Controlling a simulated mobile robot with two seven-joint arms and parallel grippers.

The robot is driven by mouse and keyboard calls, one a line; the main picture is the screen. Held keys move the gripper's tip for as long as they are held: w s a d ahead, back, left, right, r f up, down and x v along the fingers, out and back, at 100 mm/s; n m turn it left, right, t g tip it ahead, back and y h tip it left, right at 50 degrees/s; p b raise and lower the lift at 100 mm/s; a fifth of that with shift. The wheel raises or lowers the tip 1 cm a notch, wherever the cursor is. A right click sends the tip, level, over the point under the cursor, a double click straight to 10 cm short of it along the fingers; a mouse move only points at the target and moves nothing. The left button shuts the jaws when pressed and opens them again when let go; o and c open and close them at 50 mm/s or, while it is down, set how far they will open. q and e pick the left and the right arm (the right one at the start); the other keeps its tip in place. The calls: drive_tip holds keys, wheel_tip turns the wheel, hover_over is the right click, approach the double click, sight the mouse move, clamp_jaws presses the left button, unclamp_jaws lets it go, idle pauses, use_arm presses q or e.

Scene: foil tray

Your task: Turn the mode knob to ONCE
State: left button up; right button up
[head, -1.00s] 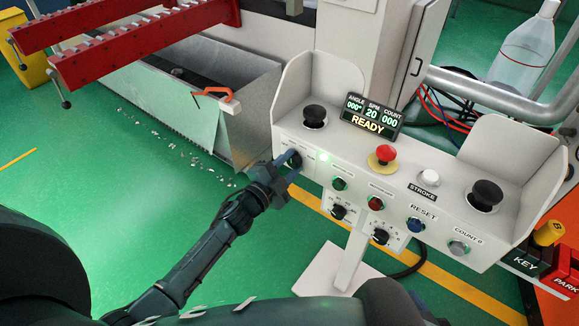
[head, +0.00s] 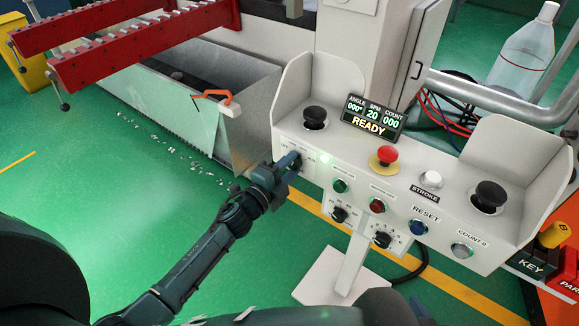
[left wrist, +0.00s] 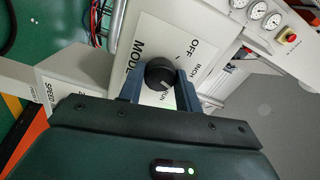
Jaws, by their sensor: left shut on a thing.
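The mode knob (left wrist: 160,73) is a round black knob on a white plate (left wrist: 143,52) marked MODE, OFF and INCH in the left wrist view. A further label beside it is partly covered. I cannot read ONCE anywhere. A pale pointer mark on the knob faces the partly covered label side, away from OFF. My left gripper (left wrist: 160,88) has one finger on each side of the knob and is shut on it. In the head view my left gripper (head: 289,163) is at the left end of the console and hides most of the knob. My right gripper is not in view.
The white console (head: 320,183) carries black palm buttons, a red emergency button (head: 387,154) and a READY display (head: 372,115). Two more black knobs sit below, close to the right of my gripper. A metal bin (head: 240,95) stands behind left. Green floor is open at left.

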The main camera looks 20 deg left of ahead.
use_arm(q)
drive_tip(key=o, duration=1)
drive_tip(key=v, duration=1.3)
drive_tip(key=shift+s, duration=0.1)
